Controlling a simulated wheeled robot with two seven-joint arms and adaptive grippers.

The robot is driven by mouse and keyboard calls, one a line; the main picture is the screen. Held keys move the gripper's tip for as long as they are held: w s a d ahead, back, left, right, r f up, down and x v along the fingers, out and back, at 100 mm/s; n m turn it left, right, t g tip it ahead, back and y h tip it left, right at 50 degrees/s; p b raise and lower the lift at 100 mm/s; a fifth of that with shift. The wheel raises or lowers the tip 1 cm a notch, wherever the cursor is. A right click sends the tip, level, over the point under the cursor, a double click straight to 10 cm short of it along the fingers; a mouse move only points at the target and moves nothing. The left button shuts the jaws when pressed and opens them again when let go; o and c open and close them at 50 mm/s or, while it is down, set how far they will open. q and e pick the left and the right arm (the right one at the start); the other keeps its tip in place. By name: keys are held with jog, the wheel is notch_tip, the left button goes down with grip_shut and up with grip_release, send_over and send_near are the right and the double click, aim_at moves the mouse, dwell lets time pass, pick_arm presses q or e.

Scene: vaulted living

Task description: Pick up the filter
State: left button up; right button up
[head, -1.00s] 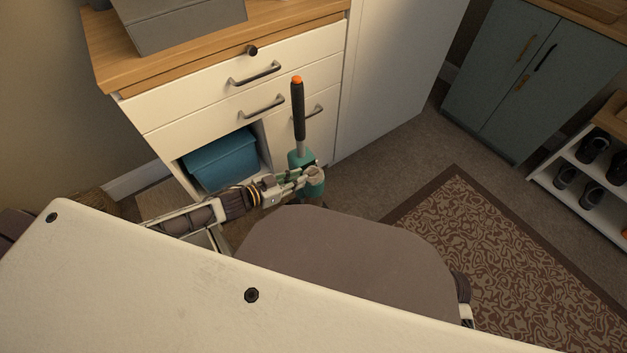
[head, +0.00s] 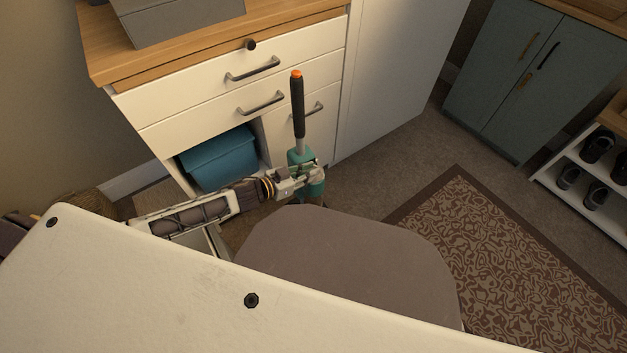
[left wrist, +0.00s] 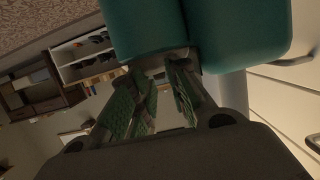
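The filter (head: 298,159) stands upright in front of the white cabinet in the head view. It has a teal body, a grey rod and a black handle with an orange tip. My left gripper (head: 313,176) is at its teal body. In the left wrist view, two teal parts of the filter (left wrist: 240,35) fill the top. My left gripper (left wrist: 163,72) has its green-padded fingers drawn in around a narrow grey part between them, and looks shut on it. The exact contact is partly hidden. My right gripper is not in view.
The white cabinet (head: 210,90) with drawers stands close behind the filter, with a teal bin (head: 219,160) in its open lower bay. A patterned rug (head: 510,260) lies to the right. A blue-grey cabinet (head: 530,80) and a shoe rack (head: 575,160) stand beyond.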

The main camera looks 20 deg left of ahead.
pick_arm(q)
jog(key=shift+d, duration=0.1)
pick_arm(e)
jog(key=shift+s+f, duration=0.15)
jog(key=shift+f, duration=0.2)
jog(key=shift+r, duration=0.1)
pick_arm(q)
jog(key=shift+c, duration=0.3)
grip_shut()
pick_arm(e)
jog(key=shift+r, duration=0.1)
